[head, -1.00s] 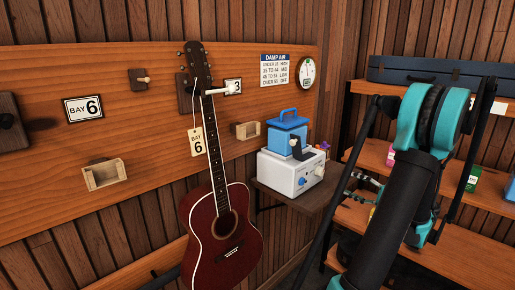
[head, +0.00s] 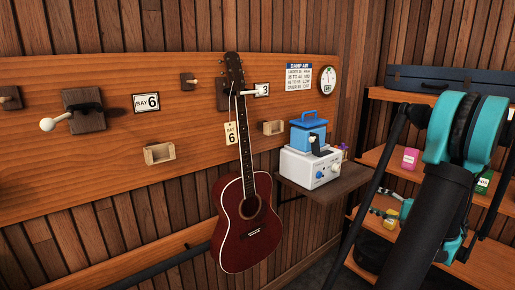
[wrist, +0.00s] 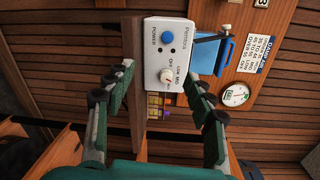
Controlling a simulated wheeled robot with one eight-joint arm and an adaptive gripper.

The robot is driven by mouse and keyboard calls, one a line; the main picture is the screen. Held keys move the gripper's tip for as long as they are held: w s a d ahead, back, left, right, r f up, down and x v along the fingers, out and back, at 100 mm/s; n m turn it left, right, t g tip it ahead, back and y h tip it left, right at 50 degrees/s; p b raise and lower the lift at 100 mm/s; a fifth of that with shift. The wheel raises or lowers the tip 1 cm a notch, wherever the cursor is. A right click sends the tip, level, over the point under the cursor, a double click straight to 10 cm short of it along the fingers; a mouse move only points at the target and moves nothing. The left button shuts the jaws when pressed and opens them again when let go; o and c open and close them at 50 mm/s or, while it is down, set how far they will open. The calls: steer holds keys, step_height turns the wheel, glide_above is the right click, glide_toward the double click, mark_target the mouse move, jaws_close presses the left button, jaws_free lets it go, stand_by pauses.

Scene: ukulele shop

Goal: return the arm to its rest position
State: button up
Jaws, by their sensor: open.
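My arm (head: 420,225), black and teal, stands folded at the right of the head view. My gripper (wrist: 155,95) shows in the wrist view with its two fingers spread wide apart and nothing between the tips. Beyond the fingers is a white control box (wrist: 169,55) with a blue power button and a white knob, at a distance from the fingertips.
A red guitar (head: 245,225) hangs on the wooden wall board with a "BAY 6" tag. Shelving with a dark case (head: 450,80) stands at right, close behind my arm.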

steer(key=s+a+f+n+g+h, duration=0.1)
steer(key=s+a+f+n+g, duration=0.15)
steer(key=a, duration=0.45)
steer(key=s+a+f+n+g+h, duration=0.1)
steer(key=a+f+g, duration=0.15)
steer(key=a, duration=0.45)
steer(key=s+a+f+n+g+h, duration=0.1)
steer(key=a+f+g, duration=0.15)
steer(key=a, duration=0.35)
steer(key=s+a+f+n+g+h, duration=0.1)
steer(key=s+f+n+h, duration=0.2)
steer(key=s, duration=0.4)
steer(key=s+a+f+n+h, duration=0.2)
steer(key=s+f+n+h, duration=0.1)
steer(key=s, duration=0.4)
steer(key=shift+n+g+h, duration=0.35)
steer(key=shift+n+h, duration=0.5)
steer(key=shift+h, duration=0.05)
steer(key=shift+s+a+f, duration=0.1)
steer(key=shift+c, duration=0.6)
